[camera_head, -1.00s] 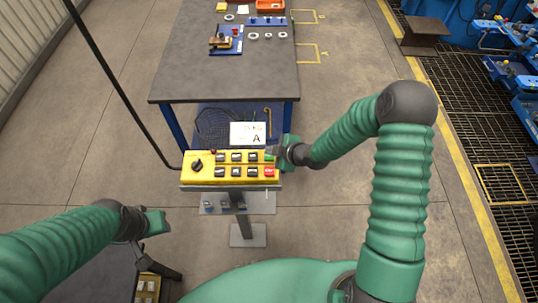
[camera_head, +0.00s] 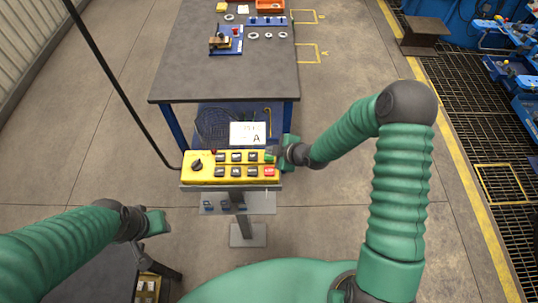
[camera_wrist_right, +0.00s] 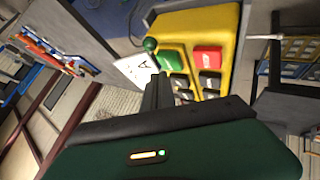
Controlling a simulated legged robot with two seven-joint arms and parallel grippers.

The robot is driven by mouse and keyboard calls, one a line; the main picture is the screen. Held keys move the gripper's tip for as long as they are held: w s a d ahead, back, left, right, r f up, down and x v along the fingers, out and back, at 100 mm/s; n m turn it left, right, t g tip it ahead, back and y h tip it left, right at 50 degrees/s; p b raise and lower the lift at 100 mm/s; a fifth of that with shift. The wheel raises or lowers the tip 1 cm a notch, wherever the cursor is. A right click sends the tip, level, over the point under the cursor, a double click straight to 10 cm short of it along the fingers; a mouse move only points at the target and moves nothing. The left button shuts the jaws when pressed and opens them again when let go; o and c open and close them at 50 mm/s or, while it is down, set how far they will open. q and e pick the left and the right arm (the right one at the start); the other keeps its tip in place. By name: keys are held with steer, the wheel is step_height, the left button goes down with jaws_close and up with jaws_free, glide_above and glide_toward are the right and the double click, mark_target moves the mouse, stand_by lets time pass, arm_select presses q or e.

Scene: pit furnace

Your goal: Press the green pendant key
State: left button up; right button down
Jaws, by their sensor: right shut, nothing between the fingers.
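The yellow pendant box (camera_head: 230,181) sits on a stand in the middle of the head view, with rows of grey keys, a black knob and a red key (camera_head: 269,171). The green key (camera_wrist_right: 172,60) shows in the right wrist view beside the red key. In the head view the green key (camera_head: 269,157) is at the box's far right corner, partly hidden by the gripper. My right gripper (camera_head: 276,153) is shut and empty, its tip at the green key; I cannot tell whether it touches. My left gripper (camera_head: 158,222) is apart, low at the left; its fingers are unclear.
A grey-topped table (camera_head: 220,75) with small parts stands behind the pendant. A white card (camera_head: 247,134) marked A stands behind the box. A black cable (camera_head: 120,80) runs up to the left. The floor right of the stand is clear.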

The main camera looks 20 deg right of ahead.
mark_target(271, 157)
steer(key=shift+f, duration=0.35)
steer(key=shift+f+b, duration=0.45)
steer(key=shift+b, duration=0.25)
stand_by(0.5)
steer(key=shift+r+p, duration=0.65)
steer(key=shift+r, duration=0.25)
step_height(271, 157, up, 5)
steer(key=p, duration=0.4)
steer(key=shift+r, duration=0.1)
